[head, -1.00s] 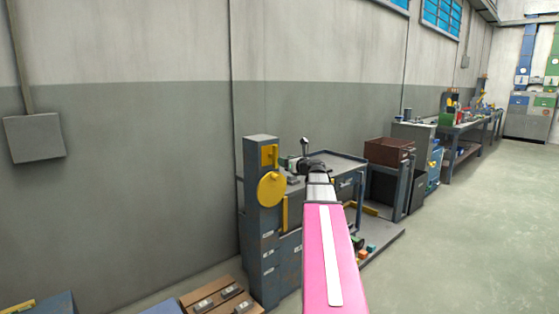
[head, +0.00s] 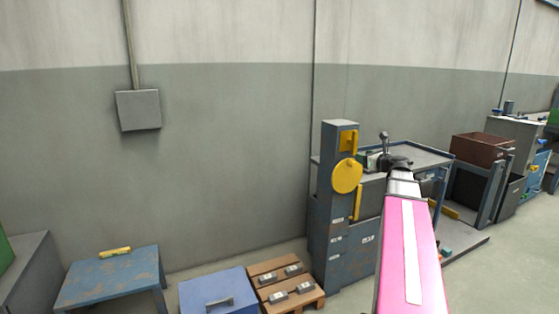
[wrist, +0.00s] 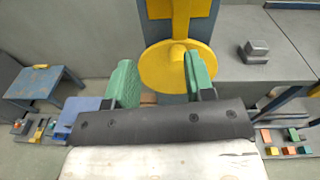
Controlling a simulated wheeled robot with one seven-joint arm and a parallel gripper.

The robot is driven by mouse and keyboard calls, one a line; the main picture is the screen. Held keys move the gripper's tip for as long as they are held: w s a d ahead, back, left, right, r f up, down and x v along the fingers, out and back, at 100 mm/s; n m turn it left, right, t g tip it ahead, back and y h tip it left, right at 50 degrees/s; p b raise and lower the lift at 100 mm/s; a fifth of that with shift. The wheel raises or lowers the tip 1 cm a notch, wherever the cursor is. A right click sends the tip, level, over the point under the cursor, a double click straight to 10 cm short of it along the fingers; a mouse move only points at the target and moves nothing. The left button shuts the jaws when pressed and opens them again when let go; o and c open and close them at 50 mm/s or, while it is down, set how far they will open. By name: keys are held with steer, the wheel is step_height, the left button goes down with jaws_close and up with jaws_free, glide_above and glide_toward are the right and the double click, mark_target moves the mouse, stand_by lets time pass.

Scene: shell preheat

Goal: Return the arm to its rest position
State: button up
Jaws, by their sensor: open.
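My arm (head: 411,250), pink with a white stripe, reaches forward in the head view. My gripper (wrist: 160,82) shows in the wrist view with its two green fingers apart and nothing between them. Behind the fingers is a yellow disc (wrist: 163,68) with a yellow handle; whether they touch it is hard to tell, though no grip shows. The same disc (head: 347,176) is on a grey-blue column (head: 340,225) in the head view. There the fingertips are hidden by the wrist, near the bench beside the column.
A blue bench (head: 112,275) with a yellow item stands at the left. A blue box (head: 217,290) and a wooden pallet (head: 287,283) with several metal blocks are on the floor. A brown bin (head: 482,148) stands right of the workbench. Open floor lies at the lower right.

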steer(key=s+a+f+n+g, duration=0.35)
steer(key=a+f+n, duration=0.4)
steer(key=f, duration=0.25)
steer(key=s+a+f+n+g, duration=0.3)
steer(key=a+f+n+g, duration=0.25)
steer(key=a+f, duration=0.45)
steer(key=s+a+f+n+g+h, duration=0.3)
steer(key=s+f+n, duration=0.5)
steer(key=s, duration=0.1)
steer(key=s+a+f+n+g+h, duration=0.3)
steer(key=s+a+f+n+g, duration=0.1)
steer(key=s+f+n, duration=0.5)
steer(key=shift+a+f, duration=0.15)
steer(key=shift+f, duration=0.05)
